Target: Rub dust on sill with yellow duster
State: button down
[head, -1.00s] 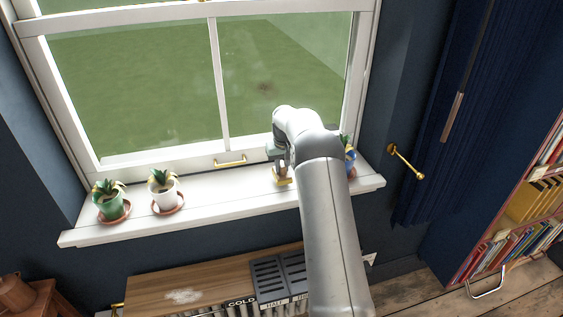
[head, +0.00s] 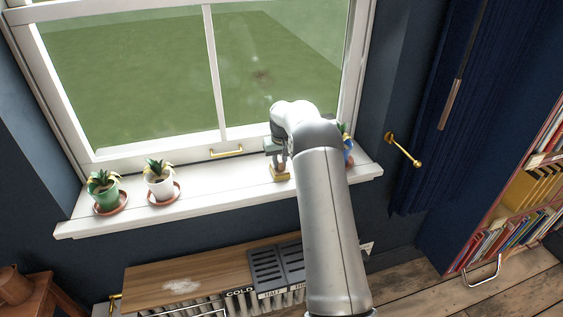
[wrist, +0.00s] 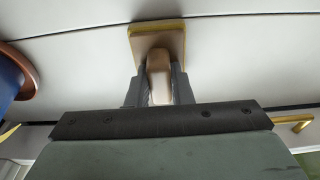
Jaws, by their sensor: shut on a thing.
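The yellow duster (head: 280,174) has a tan block, a pale handle and a yellow pad edge. It is at the right part of the white window sill (head: 225,193), and its pad looks to be on or just above the surface. My gripper (head: 278,161) is above the duster, shut on its handle. In the wrist view, the fingers (wrist: 159,88) grip the pale handle from both sides, with the duster block (wrist: 158,42) beyond them. I cannot make out dust on the sill; my arm hides part of its right side.
A green pot (head: 106,194) and a white pot (head: 160,185) stand on saucers at the sill's left. A blue pot (head: 347,152) is close right of the gripper, partly hidden. A gold sash handle (head: 226,151) is behind. A pale patch (head: 180,287) marks the wooden top below.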

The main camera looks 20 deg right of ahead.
jog(key=shift+w, duration=0.45)
notch_tip(320, 180, up, 3)
jog(key=shift+s+r+p, duration=0.1)
jog(key=shift+r+p, duration=0.05)
jog(key=shift+p, duration=0.55)
jog(key=shift+r, duration=2.4)
